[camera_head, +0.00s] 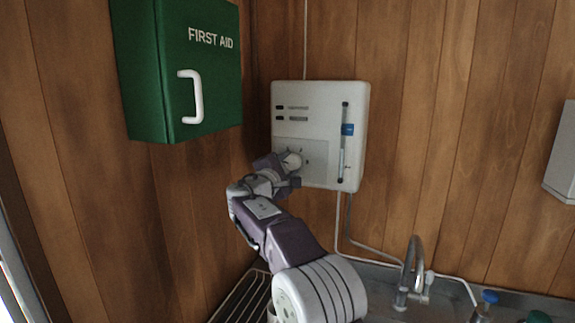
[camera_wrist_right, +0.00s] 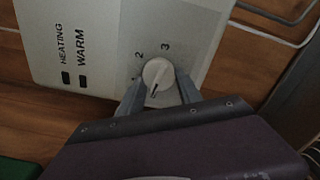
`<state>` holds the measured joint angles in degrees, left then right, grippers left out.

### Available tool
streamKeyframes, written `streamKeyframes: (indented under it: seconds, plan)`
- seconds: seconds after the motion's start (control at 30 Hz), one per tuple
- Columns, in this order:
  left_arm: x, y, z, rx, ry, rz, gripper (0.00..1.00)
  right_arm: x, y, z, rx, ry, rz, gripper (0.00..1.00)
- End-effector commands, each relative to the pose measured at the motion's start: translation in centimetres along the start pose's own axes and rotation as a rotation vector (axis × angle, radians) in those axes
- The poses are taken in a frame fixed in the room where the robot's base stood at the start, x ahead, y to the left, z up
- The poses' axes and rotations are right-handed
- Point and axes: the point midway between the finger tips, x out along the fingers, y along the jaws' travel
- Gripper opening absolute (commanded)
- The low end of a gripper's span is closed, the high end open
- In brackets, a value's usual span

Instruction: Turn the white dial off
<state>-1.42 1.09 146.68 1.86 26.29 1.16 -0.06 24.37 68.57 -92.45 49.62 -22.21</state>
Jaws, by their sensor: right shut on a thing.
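The white dial (camera_wrist_right: 158,74) is a round knob on the front of a white wall heater. In the right wrist view the numbers 2 and 3 stand above it, and another mark at its left is partly hidden. A dark pointer line on the dial points down toward my gripper, away from the 2 and 3. My right gripper (camera_wrist_right: 159,91) is shut on the dial, one finger on each side. In the head view the dial (camera_head: 292,160) shows at the heater's lower left, with my right gripper (camera_head: 287,168) against it. My left gripper is not in view.
The heater (camera_head: 312,95) hangs on a wood-panelled wall, with a slider strip on its right. A green first aid box (camera_head: 215,80) juts out at the left. Below are a tap (camera_head: 412,268), a drying rack (camera_head: 243,295) and bottles (camera_head: 486,304). Pipes run under the heater.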

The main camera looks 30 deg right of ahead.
Motion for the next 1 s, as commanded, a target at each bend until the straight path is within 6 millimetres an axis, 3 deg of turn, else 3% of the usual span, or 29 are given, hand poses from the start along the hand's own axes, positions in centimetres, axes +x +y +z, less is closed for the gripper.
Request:
streamKeyframes:
  seconds: [0.4,0.93,0.97,1.0]
  plan:
    - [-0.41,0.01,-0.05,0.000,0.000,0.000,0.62,0.02,-0.04,0.13,-0.168,-0.002,0.001,0.01]
    - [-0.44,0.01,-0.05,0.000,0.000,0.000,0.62,0.01,-0.03,0.14,-0.192,-0.003,0.002,0.01]
    - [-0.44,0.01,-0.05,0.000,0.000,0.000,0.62,0.01,-0.03,0.14,-0.192,-0.003,0.002,0.44]
    - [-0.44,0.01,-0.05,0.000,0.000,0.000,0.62,0.01,-0.03,0.14,-0.191,-0.003,0.002,0.55]
